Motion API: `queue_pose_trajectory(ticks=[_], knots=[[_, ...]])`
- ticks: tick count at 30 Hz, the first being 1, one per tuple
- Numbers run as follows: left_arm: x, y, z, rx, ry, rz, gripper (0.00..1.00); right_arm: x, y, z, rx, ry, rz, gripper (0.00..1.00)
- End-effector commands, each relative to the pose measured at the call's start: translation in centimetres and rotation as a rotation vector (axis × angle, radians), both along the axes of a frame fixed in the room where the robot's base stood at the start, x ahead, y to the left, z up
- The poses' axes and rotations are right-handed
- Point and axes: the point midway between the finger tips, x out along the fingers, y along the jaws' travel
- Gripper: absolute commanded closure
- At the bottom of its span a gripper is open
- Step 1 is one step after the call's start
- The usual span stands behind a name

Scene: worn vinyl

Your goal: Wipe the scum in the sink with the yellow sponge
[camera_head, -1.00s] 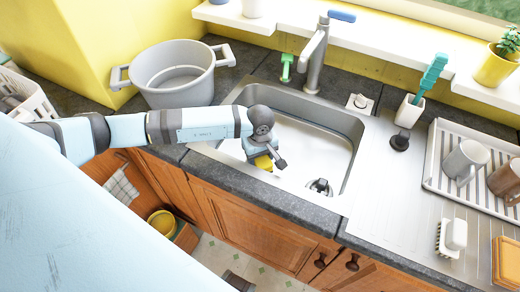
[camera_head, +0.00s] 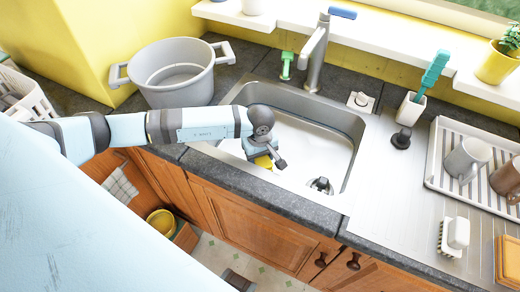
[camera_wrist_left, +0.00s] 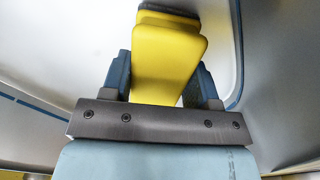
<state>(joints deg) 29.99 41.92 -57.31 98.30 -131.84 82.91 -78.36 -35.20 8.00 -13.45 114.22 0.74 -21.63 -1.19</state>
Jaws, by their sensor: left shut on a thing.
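My left gripper (camera_head: 265,160) reaches down into the left part of the sink (camera_head: 357,130). It is shut on the yellow sponge (camera_head: 263,162), which is mostly hidden behind the gripper in the head view. In the left wrist view the sponge (camera_wrist_left: 167,60) stands between the two blue-grey fingers (camera_wrist_left: 160,88), over the pale sink floor. I cannot tell whether it touches the floor. No scum can be made out clearly on the visible sink floor. My right gripper is not in view.
A grey pot (camera_head: 178,78) stands left of the sink. The tap (camera_head: 316,55) rises behind it. The drain (camera_head: 320,185) is at the front right of the sink. A dish rack with mugs (camera_head: 466,160) and a white brush (camera_head: 454,236) are on the right.

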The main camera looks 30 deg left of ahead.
Motion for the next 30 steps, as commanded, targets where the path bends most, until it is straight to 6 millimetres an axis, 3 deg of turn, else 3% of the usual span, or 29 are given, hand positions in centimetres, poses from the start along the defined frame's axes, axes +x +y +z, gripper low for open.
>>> queue_pose_trajectory(ticks=[10,22,30], knots=[[0.2,0.0,-0.3,0.001,-0.001,0.000,0.64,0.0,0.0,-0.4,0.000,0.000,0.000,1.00],[3.5,0.3,-0.5,0.000,-0.001,0.000,0.64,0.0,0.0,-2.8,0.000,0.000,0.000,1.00],[4.3,0.4,-0.2,0.000,0.000,0.000,0.64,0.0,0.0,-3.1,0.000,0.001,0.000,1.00]])
